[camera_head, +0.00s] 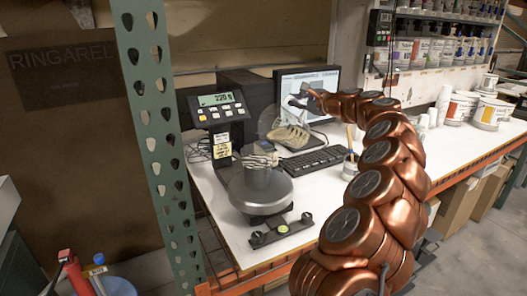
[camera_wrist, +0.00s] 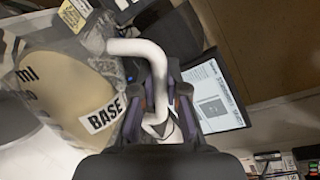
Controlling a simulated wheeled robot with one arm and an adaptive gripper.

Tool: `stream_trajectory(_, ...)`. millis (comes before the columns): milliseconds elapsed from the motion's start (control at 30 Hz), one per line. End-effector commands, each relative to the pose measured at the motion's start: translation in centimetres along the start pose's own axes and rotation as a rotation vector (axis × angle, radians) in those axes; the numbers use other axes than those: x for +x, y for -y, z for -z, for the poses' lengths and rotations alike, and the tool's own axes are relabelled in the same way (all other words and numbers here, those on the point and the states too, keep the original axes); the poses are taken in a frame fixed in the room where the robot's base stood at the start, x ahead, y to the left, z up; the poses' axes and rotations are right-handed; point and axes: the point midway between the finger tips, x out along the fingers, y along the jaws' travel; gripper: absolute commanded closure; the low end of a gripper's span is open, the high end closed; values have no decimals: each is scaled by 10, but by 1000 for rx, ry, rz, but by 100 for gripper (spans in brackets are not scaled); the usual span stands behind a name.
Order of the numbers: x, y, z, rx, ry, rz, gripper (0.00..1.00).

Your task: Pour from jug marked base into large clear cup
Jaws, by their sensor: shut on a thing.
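My gripper (camera_head: 305,100) is shut on the white handle of the jug marked base (camera_head: 290,136). In the wrist view, the handle (camera_wrist: 150,55) runs between the fingers (camera_wrist: 160,108). The clear jug body (camera_wrist: 58,85) is at the left, with a black-on-white BASE label and cream-coloured liquid inside. In the head view the jug is held in the air, tilted, above and slightly right of the large clear cup (camera_head: 259,186). The cup stands on the round scale plate. Its contents are hard to make out, and I cannot tell whether liquid is flowing.
The scale's display (camera_head: 215,99) seems to read about 220 g. A monitor (camera_head: 322,82) and keyboard (camera_head: 318,160) are behind and right. A small brush pot (camera_head: 351,163) stands near my arm. A green post (camera_head: 157,130) rises at the left.

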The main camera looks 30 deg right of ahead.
Motion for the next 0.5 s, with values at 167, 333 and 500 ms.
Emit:
stream_trajectory(167, 0, 0, -1, -9, -1, 2, 100)
stream_trajectory(333, 0, 0, -2, -17, -3, 2, 100)
stream_trajectory(500, 0, 0, -3, -26, -5, 2, 100)
